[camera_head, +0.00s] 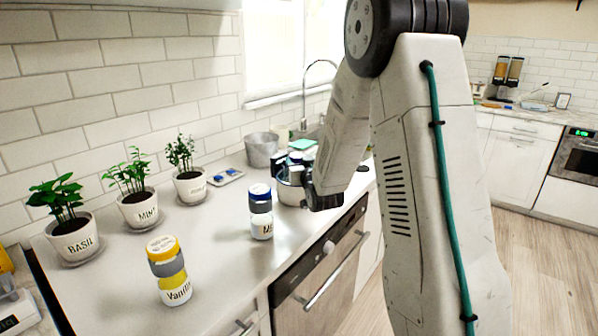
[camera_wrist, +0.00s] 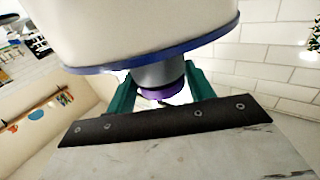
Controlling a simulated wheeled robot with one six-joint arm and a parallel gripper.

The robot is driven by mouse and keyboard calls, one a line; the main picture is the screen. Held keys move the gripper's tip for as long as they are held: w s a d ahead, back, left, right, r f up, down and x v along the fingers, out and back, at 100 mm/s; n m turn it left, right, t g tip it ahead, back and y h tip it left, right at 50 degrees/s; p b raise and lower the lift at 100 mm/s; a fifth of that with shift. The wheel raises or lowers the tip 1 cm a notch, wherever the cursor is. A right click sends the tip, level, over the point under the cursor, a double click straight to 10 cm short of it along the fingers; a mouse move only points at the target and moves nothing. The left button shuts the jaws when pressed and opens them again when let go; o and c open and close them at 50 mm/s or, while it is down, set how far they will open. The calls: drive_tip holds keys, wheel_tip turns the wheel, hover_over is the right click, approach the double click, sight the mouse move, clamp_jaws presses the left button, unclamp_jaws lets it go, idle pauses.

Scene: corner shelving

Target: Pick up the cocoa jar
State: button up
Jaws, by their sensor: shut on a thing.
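My gripper (camera_wrist: 160,86) is shut on a jar with a grey band (camera_wrist: 158,72) and a purple end. The teal fingers stand on either side of it. No label shows on this jar, so I cannot read whether it is the cocoa. In the head view, my gripper (camera_head: 284,170) is above a white pot (camera_head: 291,194), and my arm hides part of this area.
A blue-lidded jar (camera_head: 261,222) and a yellow-lidded vanilla jar (camera_head: 170,275) stand on the counter (camera_head: 215,245). Potted basil (camera_head: 72,240), mint (camera_head: 139,208) and a third plant (camera_head: 189,186) line the wall. A metal bucket (camera_head: 261,152) stands behind the pot.

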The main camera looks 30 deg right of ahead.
wheel_tip(320, 180, up, 10)
drive_tip(key=shift+r, duration=0.1)
idle(0.4)
drive_tip(key=shift+r, duration=1.25)
